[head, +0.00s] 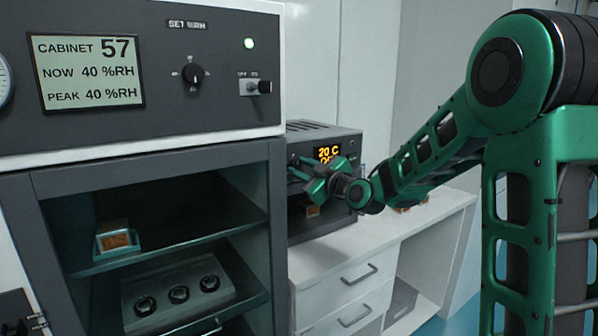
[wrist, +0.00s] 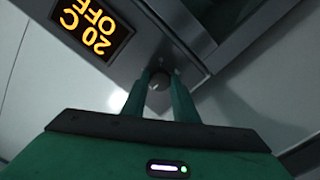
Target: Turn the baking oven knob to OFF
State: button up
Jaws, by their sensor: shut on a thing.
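The baking oven (head: 345,140) is a dark grey box on the white bench, behind the large cabinet in the head view. Its orange display (head: 328,153) reads 20 C, with a lower line partly covered. In the wrist view the display (wrist: 92,24) appears rotated and reads 20 C and OFF. My gripper (head: 300,168) is at the oven's front panel. In the wrist view its two green fingers (wrist: 160,80) are closed on either side of the small round oven knob (wrist: 158,82). The knob's pointer cannot be made out, and the fingers hide its sides.
A large cabinet (head: 150,155) with a humidity display, a dial and a switch fills the left. The white bench (head: 335,250) has drawers and some clear top.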

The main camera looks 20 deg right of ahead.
jog(key=shift+a+f, duration=0.1)
jog(key=shift+f, duration=0.25)
jog(key=o, duration=1.1)
jog(key=shift+c, duration=0.2)
jog(key=shift+r, duration=0.2)
jog(key=v, duration=1)
jog(key=shift+s, duration=0.3)
